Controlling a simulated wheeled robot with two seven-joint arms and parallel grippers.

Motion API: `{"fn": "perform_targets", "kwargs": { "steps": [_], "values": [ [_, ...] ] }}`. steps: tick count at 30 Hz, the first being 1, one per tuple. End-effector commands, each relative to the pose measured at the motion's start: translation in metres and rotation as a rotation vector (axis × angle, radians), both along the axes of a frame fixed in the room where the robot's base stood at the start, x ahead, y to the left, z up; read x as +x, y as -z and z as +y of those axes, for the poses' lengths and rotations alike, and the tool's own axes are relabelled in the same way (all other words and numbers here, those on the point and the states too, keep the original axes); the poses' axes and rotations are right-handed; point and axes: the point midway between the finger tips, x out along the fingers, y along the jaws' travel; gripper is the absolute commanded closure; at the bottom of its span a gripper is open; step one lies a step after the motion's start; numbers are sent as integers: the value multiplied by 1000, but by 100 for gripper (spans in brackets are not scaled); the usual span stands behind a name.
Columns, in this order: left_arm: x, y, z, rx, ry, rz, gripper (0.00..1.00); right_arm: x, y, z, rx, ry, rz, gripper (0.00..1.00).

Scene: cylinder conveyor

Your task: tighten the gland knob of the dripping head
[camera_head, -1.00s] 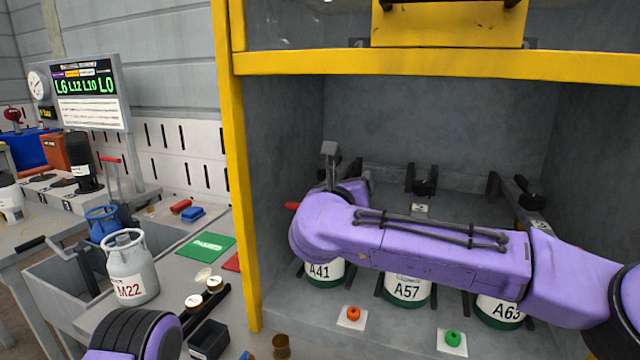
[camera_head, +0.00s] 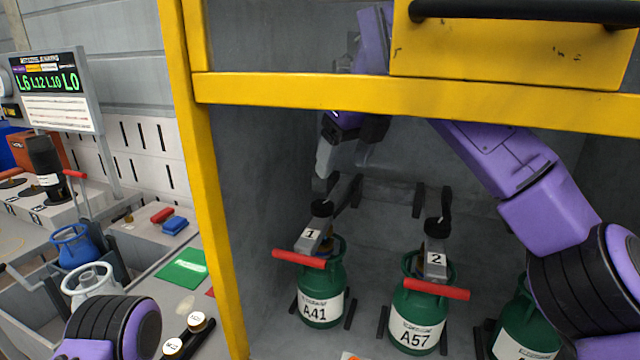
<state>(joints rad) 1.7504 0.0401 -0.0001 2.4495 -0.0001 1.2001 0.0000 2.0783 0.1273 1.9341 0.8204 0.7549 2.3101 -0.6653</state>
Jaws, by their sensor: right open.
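Head 1 (camera_head: 311,238) sits over the green cylinder A41 (camera_head: 320,309), with a black knob (camera_head: 321,208) on top and a red lever (camera_head: 299,259) in front. Head 2 (camera_head: 436,258) sits over the green cylinder A57 (camera_head: 417,331), with its own black knob (camera_head: 437,228) and red lever. I cannot see drops at either head. My right gripper (camera_head: 345,165) is open and points down, just above head 1's knob and apart from it. The yellow crossbar partly hides my right wrist. My left gripper is out of view; only my left arm shows at the lower left.
A yellow frame post (camera_head: 207,220) and crossbar (camera_head: 290,92) edge the grey bay. A third green cylinder (camera_head: 527,325) is partly behind my right arm. Outside, left, are a display board (camera_head: 55,90), a blue cylinder (camera_head: 73,246) and a green mat (camera_head: 184,268).

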Motion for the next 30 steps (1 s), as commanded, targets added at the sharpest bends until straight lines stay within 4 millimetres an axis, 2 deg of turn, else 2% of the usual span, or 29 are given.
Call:
{"fn": "perform_targets", "kwargs": {
  "steps": [2, 9, 15, 19, 26, 27, 29, 30],
  "values": [
    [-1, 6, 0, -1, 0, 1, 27, -2, 6, 10, 11, -27, 9, 27],
    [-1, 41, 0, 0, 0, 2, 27, 13, 58, 35, 8, -49, 10, 27],
    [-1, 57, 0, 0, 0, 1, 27, 25, 88, 43, 7, -49, 8, 27],
    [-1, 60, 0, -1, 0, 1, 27, 29, 95, 43, 6, -45, 6, 27],
    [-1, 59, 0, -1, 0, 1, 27, 30, 95, 43, 6, -43, 4, 27],
    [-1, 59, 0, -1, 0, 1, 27, 30, 95, 43, 6, -43, 4, 31],
    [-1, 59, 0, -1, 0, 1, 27, 30, 95, 43, 6, -42, 5, 50],
    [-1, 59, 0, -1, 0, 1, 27, 30, 95, 43, 6, -42, 5, 63]
  ]
}}
